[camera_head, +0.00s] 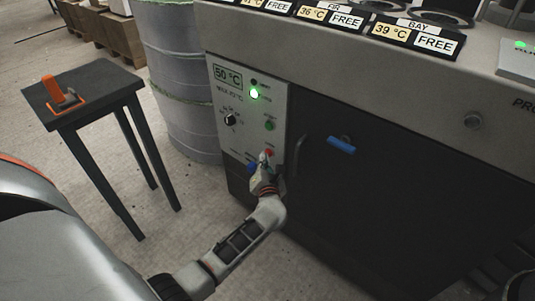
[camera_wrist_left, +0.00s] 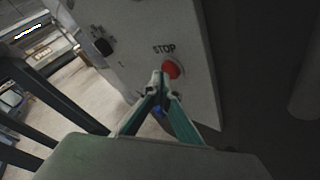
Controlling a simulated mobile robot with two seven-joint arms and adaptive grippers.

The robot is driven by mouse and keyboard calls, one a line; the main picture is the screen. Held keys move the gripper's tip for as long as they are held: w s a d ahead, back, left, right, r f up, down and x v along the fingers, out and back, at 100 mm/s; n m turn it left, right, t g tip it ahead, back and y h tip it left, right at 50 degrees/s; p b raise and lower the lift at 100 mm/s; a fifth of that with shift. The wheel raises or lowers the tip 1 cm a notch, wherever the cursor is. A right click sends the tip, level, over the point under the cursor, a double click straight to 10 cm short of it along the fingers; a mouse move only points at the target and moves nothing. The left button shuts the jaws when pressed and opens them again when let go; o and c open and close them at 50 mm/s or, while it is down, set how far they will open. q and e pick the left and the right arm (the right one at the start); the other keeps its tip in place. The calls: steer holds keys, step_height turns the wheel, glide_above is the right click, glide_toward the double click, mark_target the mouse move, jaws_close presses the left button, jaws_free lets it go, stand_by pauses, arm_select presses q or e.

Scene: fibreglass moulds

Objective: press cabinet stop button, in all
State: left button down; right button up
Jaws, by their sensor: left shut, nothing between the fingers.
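The red stop button (camera_head: 269,153) sits low on the cabinet's pale control panel (camera_head: 241,101). In the left wrist view the red button (camera_wrist_left: 172,70) is plain under the word STOP. My left gripper (camera_head: 267,163) is shut and empty, its tips right at the button. In the wrist view the closed fingertips (camera_wrist_left: 159,78) overlap the button's lower left edge. I cannot tell whether they touch it. My right gripper is not in view.
The panel also has a black knob (camera_head: 230,119) and a green button (camera_head: 269,126). A dark stool (camera_head: 90,88) holding an orange tool (camera_head: 57,90) and a drum (camera_head: 180,80) stand left.

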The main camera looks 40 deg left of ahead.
arm_select(q)
steer(key=shift+s, duration=0.55)
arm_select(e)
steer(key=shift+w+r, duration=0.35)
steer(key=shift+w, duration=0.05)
arm_select(q)
steer(key=s, duration=0.1)
steer(key=s+p, duration=0.1)
steer(key=s, duration=0.1)
steer(key=s+p, duration=0.1)
steer(key=s, duration=0.1)
steer(key=shift+a, duration=0.25)
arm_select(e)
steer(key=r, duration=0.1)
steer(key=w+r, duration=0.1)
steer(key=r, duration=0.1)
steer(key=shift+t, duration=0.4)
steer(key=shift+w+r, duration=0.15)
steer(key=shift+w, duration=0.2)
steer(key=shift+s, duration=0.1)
